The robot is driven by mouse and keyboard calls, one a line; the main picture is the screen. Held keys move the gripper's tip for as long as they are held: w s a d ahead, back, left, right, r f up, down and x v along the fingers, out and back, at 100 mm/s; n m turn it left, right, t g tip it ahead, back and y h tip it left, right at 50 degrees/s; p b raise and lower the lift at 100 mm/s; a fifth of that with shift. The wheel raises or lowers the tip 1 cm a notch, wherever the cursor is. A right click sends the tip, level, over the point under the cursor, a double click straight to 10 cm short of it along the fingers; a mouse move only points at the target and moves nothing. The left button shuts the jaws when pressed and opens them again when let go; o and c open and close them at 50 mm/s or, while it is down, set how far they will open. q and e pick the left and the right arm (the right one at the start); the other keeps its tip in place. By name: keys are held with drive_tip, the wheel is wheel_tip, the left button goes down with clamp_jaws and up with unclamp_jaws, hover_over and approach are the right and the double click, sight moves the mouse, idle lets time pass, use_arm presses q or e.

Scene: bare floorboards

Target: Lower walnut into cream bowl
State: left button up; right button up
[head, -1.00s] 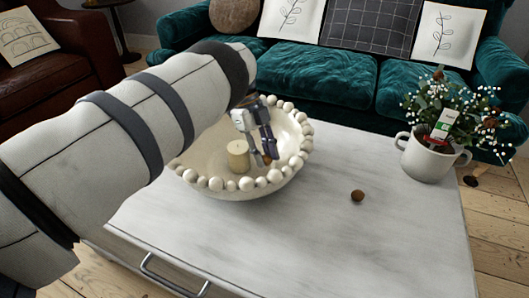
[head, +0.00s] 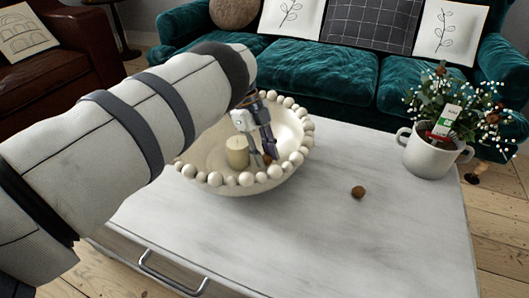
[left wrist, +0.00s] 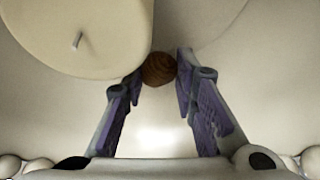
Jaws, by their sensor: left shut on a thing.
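The cream bowl (head: 288,128), rimmed with round beads, stands on the pale table. My left gripper (head: 262,154) reaches down inside it and is shut on a brown walnut (head: 267,159). In the left wrist view the walnut (left wrist: 158,69) sits between the fingertips, low in the bowl, next to a cream candle (left wrist: 80,35). I cannot tell whether the walnut touches the bowl's floor. A second walnut (head: 358,192) lies on the table to the right of the bowl. My right gripper is not in view.
The candle (head: 237,152) stands in the bowl left of the fingers. The pale table (head: 320,230) is clear in front. A white two-handled flower pot (head: 428,158) stands at its right edge. A teal sofa (head: 345,75) is behind.

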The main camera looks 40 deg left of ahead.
use_arm(q)
drive_tip(key=shift+f+b, duration=0.35)
drive_tip(key=shift+f, duration=0.35)
idle(0.4)
drive_tip(key=o, duration=0.8)
drive_tip(key=shift+o, duration=0.2)
